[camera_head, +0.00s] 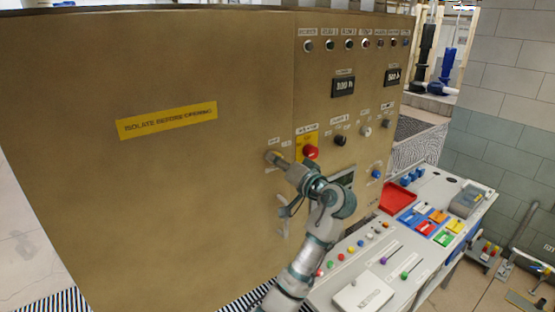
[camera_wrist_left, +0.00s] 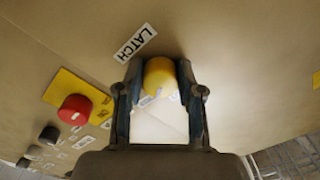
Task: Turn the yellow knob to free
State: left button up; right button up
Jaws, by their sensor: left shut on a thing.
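The yellow knob (camera_wrist_left: 159,76) sits on the brown cabinet face beside a white "LATCH" label (camera_wrist_left: 135,43) in the left wrist view. My left gripper (camera_wrist_left: 162,88) is shut on it, with one finger on each side. In the head view my left gripper (camera_head: 277,158) reaches the cabinet face left of the red button, and it largely hides the knob there. Which setting the knob points to cannot be read. My right gripper is not in view.
A red button (camera_head: 310,152) on a yellow plate stands close to my left gripper; it also shows in the left wrist view (camera_wrist_left: 75,109). A black knob (camera_head: 340,140) is further right. A sloped white console (camera_head: 345,256) with buttons and levers lies below my arm.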

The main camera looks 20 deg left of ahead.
pick_arm(q)
jog(key=m+p, duration=0.3)
jog(key=m, duration=0.4)
jog(key=shift+m, duration=0.3)
dwell(0.4)
jog(key=o, duration=1.2)
jog(key=shift+d, duration=0.1)
jog(key=shift+c, duration=0.2)
jog(key=shift+w+d, duration=0.15)
jog(key=shift+w, duration=0.05)
jog(key=v, duration=1.2)
jog(key=shift+d+f, duration=0.15)
